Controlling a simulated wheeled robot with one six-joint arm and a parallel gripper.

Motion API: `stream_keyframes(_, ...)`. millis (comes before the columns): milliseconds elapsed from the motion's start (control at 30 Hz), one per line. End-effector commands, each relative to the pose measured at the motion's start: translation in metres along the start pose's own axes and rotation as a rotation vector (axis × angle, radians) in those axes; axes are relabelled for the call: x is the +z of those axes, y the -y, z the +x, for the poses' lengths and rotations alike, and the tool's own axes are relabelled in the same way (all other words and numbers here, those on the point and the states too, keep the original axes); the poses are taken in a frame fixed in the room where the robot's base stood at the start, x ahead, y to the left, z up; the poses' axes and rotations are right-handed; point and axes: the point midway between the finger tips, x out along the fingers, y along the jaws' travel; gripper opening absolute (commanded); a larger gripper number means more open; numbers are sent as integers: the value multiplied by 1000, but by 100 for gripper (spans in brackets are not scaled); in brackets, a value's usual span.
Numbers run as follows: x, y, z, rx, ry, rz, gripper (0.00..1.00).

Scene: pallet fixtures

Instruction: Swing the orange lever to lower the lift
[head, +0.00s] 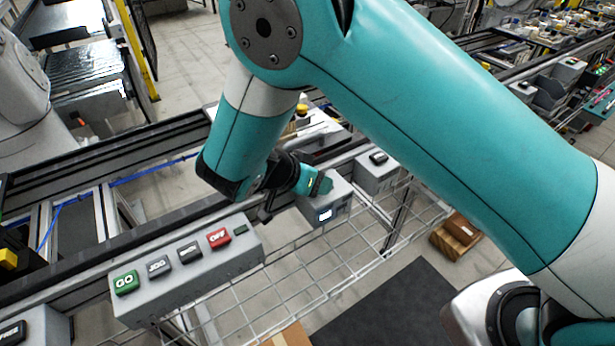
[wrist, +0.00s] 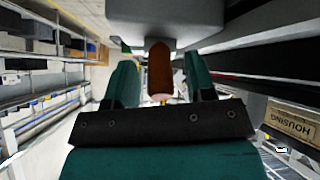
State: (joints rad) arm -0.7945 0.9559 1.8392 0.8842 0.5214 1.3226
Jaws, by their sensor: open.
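The orange lever (wrist: 160,68) hangs from the underside of a grey box in the wrist view and looks brownish in shadow. My gripper (wrist: 162,80) is open, with one green finger on each side of the lever. A gap shows between the lever and each finger. In the head view my gripper (head: 319,184) is at the grey box (head: 325,211) with a small lit display. The lever cannot be made out in the head view. The lift cannot be clearly identified.
A grey control panel (head: 187,272) with GO, JOG and red OFF buttons stands left of my gripper. Another grey box (head: 377,171) is close on its right. A wire mesh guard (head: 290,290) runs below. A HOUSING label (wrist: 291,122) shows at right in the wrist view.

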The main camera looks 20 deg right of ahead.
Motion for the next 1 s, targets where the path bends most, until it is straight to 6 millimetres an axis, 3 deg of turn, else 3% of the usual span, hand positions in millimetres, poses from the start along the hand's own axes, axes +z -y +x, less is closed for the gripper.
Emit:
stream_keyframes(233, 2, 1, -30, -7, 1, 1, 50)
stream_keyframes(700, 1, 1, -145, -5, 1, 0, 50)
stream_keyframes(833, 0, 1, -164, -4, -1, 0, 50)
stream_keyframes(1000, 0, 0, -173, -1, 0, -1, 50)
